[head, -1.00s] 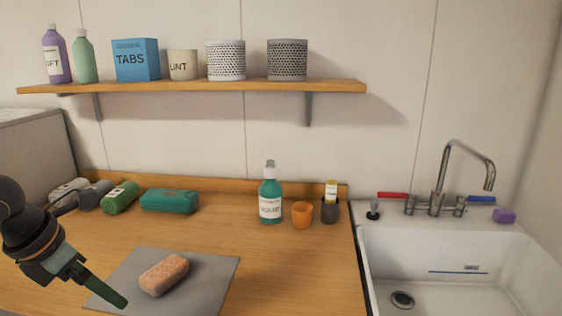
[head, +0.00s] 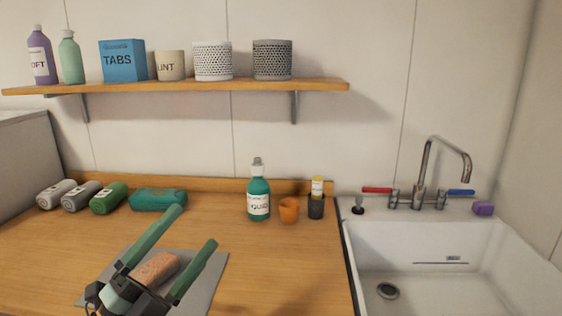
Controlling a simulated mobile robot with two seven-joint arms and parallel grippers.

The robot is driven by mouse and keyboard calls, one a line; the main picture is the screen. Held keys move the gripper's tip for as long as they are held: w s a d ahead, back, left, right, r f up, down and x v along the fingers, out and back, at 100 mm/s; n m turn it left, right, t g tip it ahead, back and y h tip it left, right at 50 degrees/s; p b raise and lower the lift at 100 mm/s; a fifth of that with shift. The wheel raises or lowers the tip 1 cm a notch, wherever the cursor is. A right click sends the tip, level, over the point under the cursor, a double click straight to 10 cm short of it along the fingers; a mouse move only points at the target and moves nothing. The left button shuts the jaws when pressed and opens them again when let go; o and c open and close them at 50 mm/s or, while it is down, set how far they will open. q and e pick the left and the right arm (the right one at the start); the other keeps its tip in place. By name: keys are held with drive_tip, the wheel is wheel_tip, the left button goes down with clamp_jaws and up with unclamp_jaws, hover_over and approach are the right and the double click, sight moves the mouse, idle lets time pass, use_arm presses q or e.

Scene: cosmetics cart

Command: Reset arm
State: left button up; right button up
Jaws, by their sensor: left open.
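My left gripper (head: 197,228) comes in at the lower left of the head view. Its two green fingers are spread wide and nothing is between them that I can see held. It stands in front of a pink-orange sponge (head: 158,267) and partly hides it. The sponge lies on a grey mat (head: 207,270) on the wooden counter. I cannot tell how high the gripper is above the mat. My right gripper is not in view.
Rolled cloths (head: 108,198) and a teal pack (head: 158,200) lie at the back left. A teal bottle (head: 258,193), an orange cup (head: 289,211) and a dark holder (head: 316,207) stand near the white sink (head: 430,235). A shelf (head: 180,87) hangs above. The counter's middle right is clear.

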use_arm(q)
drive_tip(key=s+a+f+n+g+y, duration=0.1)
drive_tip(key=a+f+n+y, duration=0.35)
drive_tip(key=f+n, duration=0.2)
drive_tip(key=a+f+n+g+y, duration=0.2)
drive_tip(key=a+f+n+y, duration=0.1)
drive_tip(key=f+n+y, duration=0.4)
drive_tip(key=s+a+f+n+g+y, duration=0.1)
drive_tip(key=a+f+n+y, duration=0.2)
drive_tip(key=f+n+y, duration=0.4)
drive_tip(key=s+d+f+n+g+h, duration=0.1)
drive_tip(key=s+f+g+h, duration=0.1)
drive_tip(key=s+f+g, duration=0.55)
drive_tip(key=s+d+f+n+g+h, duration=0.15)
drive_tip(key=s+f+g, duration=0.25)
drive_tip(key=s+f, duration=0.6)
drive_tip(key=w+d+f+t+h+p, duration=0.2)
drive_tip(key=d+f+t+p, duration=0.1)
drive_tip(key=d+t+p, duration=0.2)
drive_tip(key=shift+w+f+m+p, duration=0.2)
drive_tip(key=shift+m+p, duration=0.2)
drive_tip(key=shift+p, duration=0.75)
drive_tip(key=shift+t, duration=0.25)
